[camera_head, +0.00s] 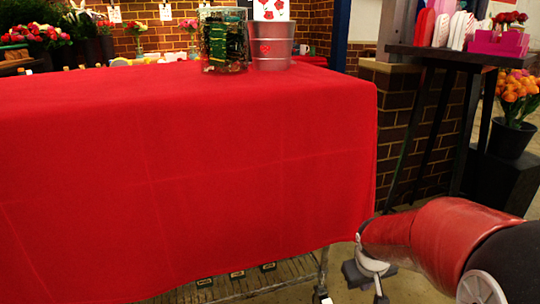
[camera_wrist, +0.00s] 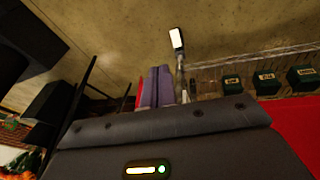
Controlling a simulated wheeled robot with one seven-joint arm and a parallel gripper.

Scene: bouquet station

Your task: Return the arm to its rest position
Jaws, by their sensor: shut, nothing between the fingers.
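My arm reaches in from the lower right of the head view, low beside the right end of the table covered with a red cloth (camera_head: 190,170). My gripper (camera_head: 362,276) is small and partly cut off by the bottom edge there, below the tabletop and just right of the cloth. In the wrist view, my gripper's fingers (camera_wrist: 160,86) lie together, shut and empty, with the floor beyond them. The red cloth also shows at the right of the wrist view (camera_wrist: 296,125).
A glass container (camera_head: 223,40) and a metal bucket (camera_head: 272,45) stand at the table's far edge. A dark side stand (camera_head: 460,54) and a black pot (camera_head: 510,137) of orange flowers are at right. Under the table is a shelf (camera_head: 250,285) with dark boxes.

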